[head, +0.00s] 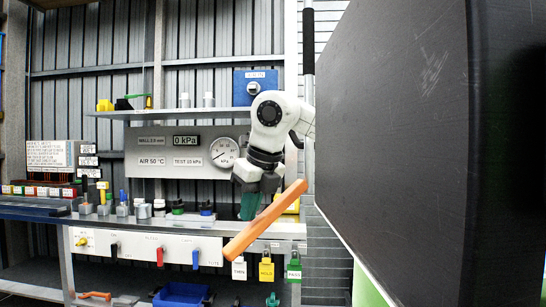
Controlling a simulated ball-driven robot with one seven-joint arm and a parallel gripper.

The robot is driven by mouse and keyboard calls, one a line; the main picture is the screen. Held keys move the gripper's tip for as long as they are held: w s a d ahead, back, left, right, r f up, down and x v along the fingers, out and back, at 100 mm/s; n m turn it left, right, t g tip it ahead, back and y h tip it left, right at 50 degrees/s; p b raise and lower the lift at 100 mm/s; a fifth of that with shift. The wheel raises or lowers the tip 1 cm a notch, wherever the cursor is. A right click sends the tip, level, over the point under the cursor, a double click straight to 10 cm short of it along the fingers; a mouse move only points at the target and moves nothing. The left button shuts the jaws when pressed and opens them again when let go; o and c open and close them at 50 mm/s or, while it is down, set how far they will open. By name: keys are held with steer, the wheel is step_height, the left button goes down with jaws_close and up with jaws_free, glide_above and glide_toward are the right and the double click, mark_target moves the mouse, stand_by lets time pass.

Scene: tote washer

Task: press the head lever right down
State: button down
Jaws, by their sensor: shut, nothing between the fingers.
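A thick orange bar (265,220), which looks like the head lever, slants from upper right to lower left near the picture's middle. Its upper end is close to the large dark panel; how it is mounted there is hidden. My gripper (250,207) points down, with dark green fingers shut and empty. It appears just behind or beside the upper half of the orange bar, which partly covers it. I cannot tell whether they touch.
The large dark panel (400,140) fills the right side. Behind stand a workbench (40,213) with small tools, a gauge (224,152) and a front panel (150,246) with black, red and blue levers. Coloured tags (266,270) hang below the bench at right. A blue bin (180,295) sits low.

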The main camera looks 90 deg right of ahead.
step_height(320, 180, up, 19)
steer(key=p, duration=1.3)
stand_by(0.3)
steer(key=shift+f, duration=0.1)
stand_by(0.5)
